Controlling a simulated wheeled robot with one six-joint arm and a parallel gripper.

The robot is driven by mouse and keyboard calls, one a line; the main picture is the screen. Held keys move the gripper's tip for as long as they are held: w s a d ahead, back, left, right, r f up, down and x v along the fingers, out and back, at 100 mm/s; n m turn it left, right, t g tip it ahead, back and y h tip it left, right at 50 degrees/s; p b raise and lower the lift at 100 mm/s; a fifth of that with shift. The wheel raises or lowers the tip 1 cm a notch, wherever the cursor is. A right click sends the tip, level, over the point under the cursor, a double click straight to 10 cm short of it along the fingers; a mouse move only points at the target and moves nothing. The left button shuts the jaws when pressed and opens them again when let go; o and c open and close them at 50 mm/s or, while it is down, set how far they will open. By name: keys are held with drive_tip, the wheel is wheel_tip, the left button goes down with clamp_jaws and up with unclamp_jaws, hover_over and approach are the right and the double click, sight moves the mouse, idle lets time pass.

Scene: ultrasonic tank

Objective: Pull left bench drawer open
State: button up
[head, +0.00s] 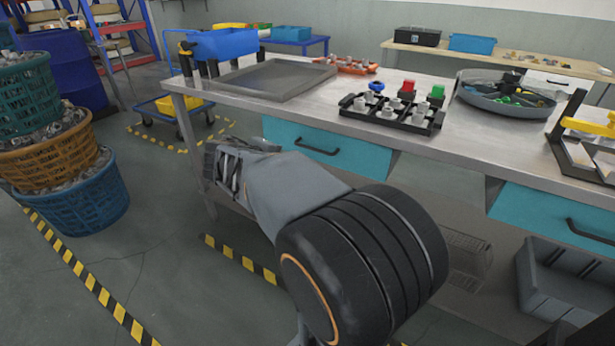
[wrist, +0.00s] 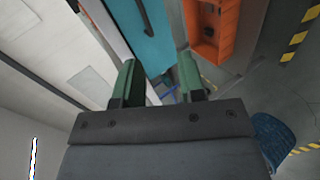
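The left bench drawer (head: 355,158) has a teal front under the left part of the workbench top. It looks shut. Its black bar handle (head: 315,147) runs along the front. In the wrist view the teal front (wrist: 140,42) and handle (wrist: 145,17) lie at the top, beyond the fingertips. My gripper (head: 222,160) is left of and below the handle in the head view, near the bench's left leg, and my arm covers part of the space below the drawer. In the wrist view the green fingers of my gripper (wrist: 158,75) are apart, with nothing between them.
The bench top (head: 425,155) holds a grey tray, a black rack and a round bowl. A second teal drawer (head: 545,215) is at the right, above a grey bin (head: 565,285). Stacked baskets (head: 75,195) stand at left. Floor between baskets and bench is clear.

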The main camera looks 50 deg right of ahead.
sight(307, 146)
drive_tip(key=w+d+f+h+b, duration=0.1)
drive_tip(key=w+d+f+b, duration=0.1)
drive_tip(key=d, duration=0.4)
drive_tip(key=w+d+f+h+b, duration=0.1)
drive_tip(key=w+d+f+b, duration=0.1)
drive_tip(key=d, duration=0.4)
drive_tip(key=w+d+f+n+h+b, duration=0.1)
drive_tip(key=w+d+f+b, duration=0.2)
drive_tip(key=d+b, duration=0.2)
drive_tip(key=shift+w+d+f+t+h, duration=0.1)
drive_tip(key=shift+w+d+t+h, duration=0.1)
drive_tip(key=shift+d, duration=0.2)
drive_tip(key=shift+w+d+t+h, duration=0.1)
drive_tip(key=shift+d+t+h, duration=0.1)
drive_tip(key=shift+d, duration=0.2)
drive_tip(key=shift+c, duration=0.4)
clamp_jaws()
